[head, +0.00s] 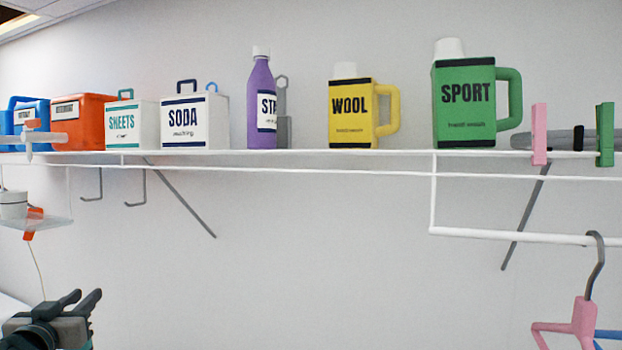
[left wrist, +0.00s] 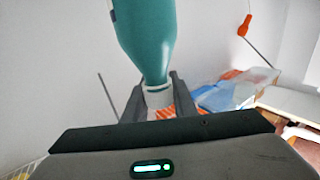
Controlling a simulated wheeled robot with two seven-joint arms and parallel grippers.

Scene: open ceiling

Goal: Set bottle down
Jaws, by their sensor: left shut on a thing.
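A teal bottle (left wrist: 147,40) shows in the left wrist view, with its pale neck or cap (left wrist: 158,97) between the two dark fingers. My left gripper (left wrist: 160,95) is shut on that neck end, and the bottle's body extends beyond the fingertips, cut off by the top edge. In the head view my left gripper (head: 80,300) is at the lower left, below the shelf; the bottle cannot be clearly made out there. My right gripper is in neither view.
A white wire shelf (head: 330,153) holds boxes, a purple bottle (head: 262,103), a yellow wool jug (head: 351,112) and a green sport jug (head: 464,103). A pink hanger (head: 580,322) hangs at right. The left wrist view shows a pale surface (left wrist: 290,103) at right.

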